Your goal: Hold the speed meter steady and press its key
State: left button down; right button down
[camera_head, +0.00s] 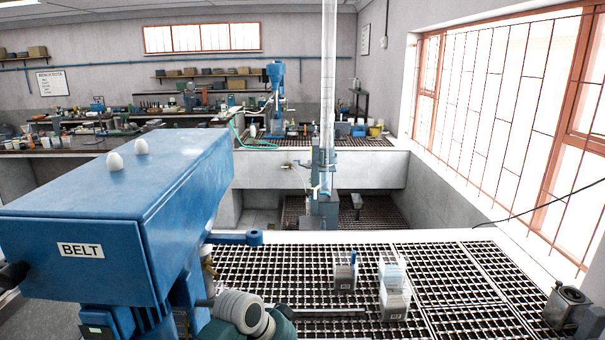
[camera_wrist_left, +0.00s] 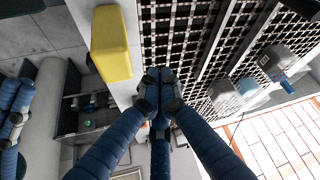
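No speed meter with a readable display or key can be picked out in the head view. In the left wrist view a plain yellow block-shaped thing (camera_wrist_left: 112,45) shows over a pale ledge; I cannot tell whether it is the speed meter, and no key shows on it. My left gripper (camera_wrist_left: 160,82) shows in the left wrist view with its blue fingers drawn together at the tips. Nothing is visible between them. The yellow thing is up and to the left of the fingertips, apart from them in the picture.
A blue machine marked BELT (camera_head: 120,210) fills the left front. A tall clear tube (camera_head: 328,90) stands behind. A metal box (camera_head: 566,305) sits at right front.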

pick_arm(q)
jog(key=shift+r, duration=2.05)
